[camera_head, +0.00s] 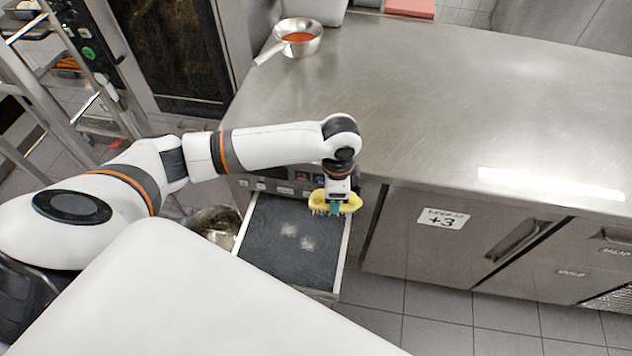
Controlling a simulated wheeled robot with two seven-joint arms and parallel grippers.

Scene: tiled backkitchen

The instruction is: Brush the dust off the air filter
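The air filter (268,257) is a dark, flat panel with a pale frame, sticking out from under the steel counter. Two pale dust patches (297,237) lie near its middle. My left gripper (337,203) is at the filter's upper right edge, pointing down. A yellow brush (352,202) with a teal middle and bristles below is at its fingertips, and the gripper looks shut on it. The brush is over the filter's right edge, clear of the dust patches. I cannot tell whether the bristles touch the filter. My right gripper is not in view.
The steel counter (430,110) is mostly bare, with a saucepan of red sauce (298,38) at its back left. A metal pot (214,228) stands left of the filter. Cabinet doors (440,235) line the counter front. A rack stands at far left.

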